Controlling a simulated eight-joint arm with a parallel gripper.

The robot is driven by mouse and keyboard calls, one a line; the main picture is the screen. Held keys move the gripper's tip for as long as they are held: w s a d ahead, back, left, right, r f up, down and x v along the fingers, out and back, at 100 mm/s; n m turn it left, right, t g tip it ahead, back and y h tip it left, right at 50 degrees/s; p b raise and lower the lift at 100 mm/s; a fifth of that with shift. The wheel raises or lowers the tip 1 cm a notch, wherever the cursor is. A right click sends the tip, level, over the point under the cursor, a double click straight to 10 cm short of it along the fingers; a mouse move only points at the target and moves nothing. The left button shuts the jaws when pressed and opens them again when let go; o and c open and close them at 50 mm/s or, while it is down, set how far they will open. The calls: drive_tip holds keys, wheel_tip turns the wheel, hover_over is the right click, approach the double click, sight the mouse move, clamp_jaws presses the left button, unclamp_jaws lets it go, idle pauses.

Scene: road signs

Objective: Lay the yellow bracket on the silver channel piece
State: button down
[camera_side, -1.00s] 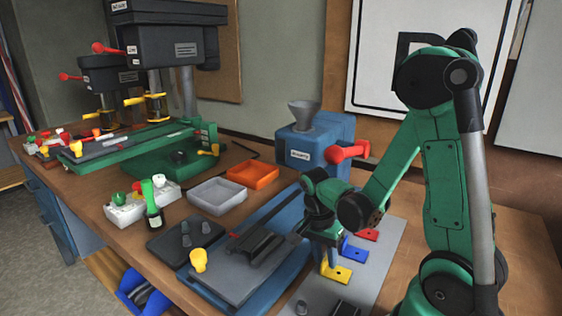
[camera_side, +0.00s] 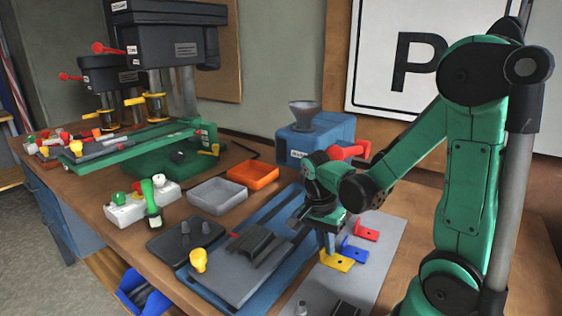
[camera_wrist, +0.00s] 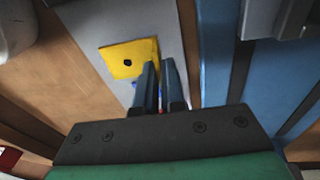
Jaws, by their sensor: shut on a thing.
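The yellow bracket (camera_side: 337,262) has a flat foot with a hole. Its upright part is between the fingers of my gripper (camera_side: 326,246). The wrist view shows the bracket (camera_wrist: 122,60) at the tips of my nearly closed fingers (camera_wrist: 160,80). It appears a little above the grey mat, though the gap is hard to see. The silver channel piece (camera_side: 258,247) looks dark grey and ribbed. It lies on a grey plate (camera_side: 240,278) to the left of my gripper, apart from the bracket.
A blue bracket (camera_side: 354,252) and a red bracket (camera_side: 367,235) stand close behind the yellow one on the grey mat (camera_side: 372,272). A yellow knob (camera_side: 198,260) stands at the plate's left edge. A blue machine with a red handle (camera_side: 347,151) is behind my gripper.

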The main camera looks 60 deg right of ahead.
drive_tip(key=a, duration=1.6)
drive_tip(key=shift+a+r, duration=0.25)
drive_tip(key=shift+a, duration=0.4)
drive_tip(key=shift+w+a+r, duration=0.15)
drive_tip(key=shift+w+a, duration=0.05)
drive_tip(key=shift+w, duration=0.1)
drive_tip(key=w+r+m, duration=0.1)
drive_tip(key=w, duration=0.1)
drive_tip(key=w+d+r+m, duration=0.1)
drive_tip(key=w, duration=0.1)
drive_tip(key=w+r+m, duration=0.1)
drive_tip(key=r+m, duration=0.1)
drive_tip(key=shift+w+d, duration=0.2)
drive_tip(key=shift+w, duration=0.2)
drive_tip(key=w+d+r+m, duration=0.3)
drive_tip(key=w+r+m, duration=0.1)
wheel_tip(320, 180, up, 14)
drive_tip(key=f+m+y, duration=0.1)
drive_tip(key=m, duration=0.8)
hover_over(266, 233)
drive_tip(key=shift+t, duration=0.4)
drive_tip(key=f, duration=1.9)
drive_tip(key=shift+w, duration=0.25)
